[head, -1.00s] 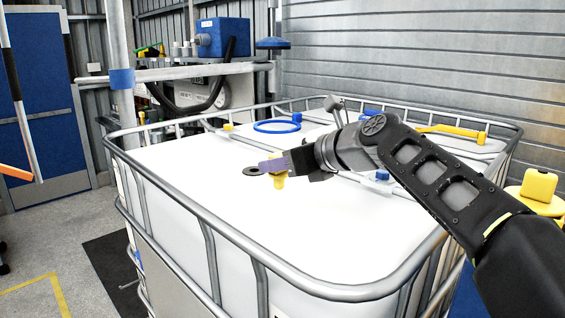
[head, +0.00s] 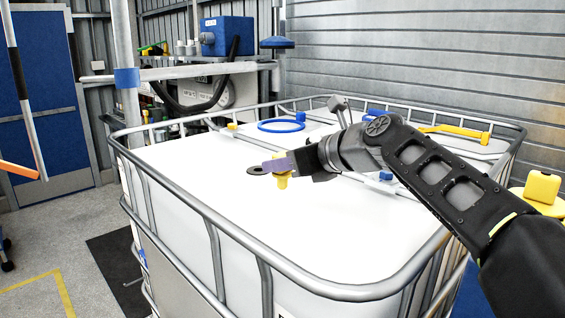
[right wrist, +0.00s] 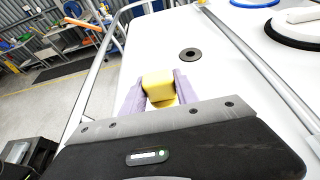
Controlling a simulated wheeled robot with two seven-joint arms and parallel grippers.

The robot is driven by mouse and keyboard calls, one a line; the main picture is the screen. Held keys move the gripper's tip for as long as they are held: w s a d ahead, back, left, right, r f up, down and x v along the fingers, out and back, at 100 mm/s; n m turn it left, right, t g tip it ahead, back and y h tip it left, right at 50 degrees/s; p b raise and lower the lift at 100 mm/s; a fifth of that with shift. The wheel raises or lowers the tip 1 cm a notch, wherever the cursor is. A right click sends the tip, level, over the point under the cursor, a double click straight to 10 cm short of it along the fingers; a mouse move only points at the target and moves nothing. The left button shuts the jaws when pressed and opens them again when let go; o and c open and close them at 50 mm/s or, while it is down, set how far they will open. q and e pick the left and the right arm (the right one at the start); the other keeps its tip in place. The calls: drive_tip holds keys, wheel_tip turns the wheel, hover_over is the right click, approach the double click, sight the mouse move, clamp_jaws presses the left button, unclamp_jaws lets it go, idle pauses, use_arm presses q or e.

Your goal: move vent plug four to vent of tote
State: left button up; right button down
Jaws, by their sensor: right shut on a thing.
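My right gripper (head: 268,168) is shut on a yellow vent plug (head: 281,181) above the white top of the tote (head: 210,195). In the right wrist view the plug (right wrist: 158,87) sits between the two purple fingers of the gripper (right wrist: 160,90). The vent is a dark ring with a hole (head: 256,170), just left of the plug in the head view. In the right wrist view the vent (right wrist: 190,54) lies beyond the fingertips, a little to the right, uncovered. The plug is apart from it. My left gripper is not in view.
A metal cage rail (head: 200,205) runs around the tote's top edge. A blue ring (head: 281,126) and a yellow bar handle (head: 455,132) lie farther back on the tote. Another yellow item (head: 541,187) stands at the right. The tote's front top is clear.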

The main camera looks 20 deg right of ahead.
sight(286, 180)
drive_tip(key=shift+f, duration=0.1)
drive_tip(key=shift+f, duration=0.35)
drive_tip(key=shift+f, duration=0.1)
idle(0.4)
drive_tip(key=shift+f+b, duration=0.55)
drive_tip(key=shift+f, duration=0.1)
drive_tip(key=shift+f, duration=0.2)
drive_tip(key=shift+f+b, duration=0.3)
drive_tip(key=shift+f, duration=0.1)
drive_tip(key=shift+f, duration=0.15)
idle(0.6)
drive_tip(key=c, duration=0.9)
unclamp_jaws()
